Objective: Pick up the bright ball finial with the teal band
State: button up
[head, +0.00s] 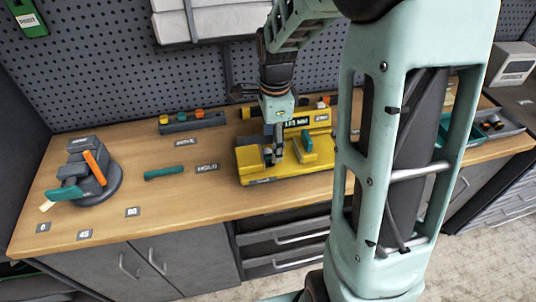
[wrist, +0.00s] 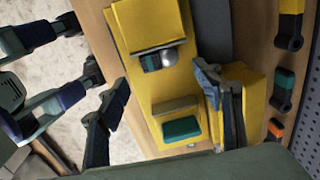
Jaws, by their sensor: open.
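In the wrist view a bright, shiny ball (wrist: 169,58) sits in the yellow fixture (wrist: 135,95), beside a small dark part with a teal tint. It looks like the ball finial, though the band is too small to tell clearly. My gripper (wrist: 163,80) is open, with one finger on each side of the fixture and the ball ahead between them. Nothing is held. In the head view my gripper (head: 274,148) points down over the yellow fixture (head: 262,177). The ball cannot be made out there.
A teal block (wrist: 181,129) stands on the fixture near the ball. A grey rack (head: 192,123) with coloured pieces stands behind. A teal bar (head: 164,173) and a round grey stand (head: 100,185) are at left. The pegboard (head: 110,60) closes off the back.

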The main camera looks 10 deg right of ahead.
aim_at(268, 156)
jog(key=shift+w+d+f+p, duration=0.1)
jog(key=shift+w+f+p, duration=0.1)
jog(key=shift+f, duration=1.05)
jog(key=shift+w+f+p, duration=0.15)
jog(key=shift+f+p, duration=0.05)
jog(key=shift+f, duration=1.05)
jog(key=c, duration=1.4)
jog(key=shift+r, duration=0.1)
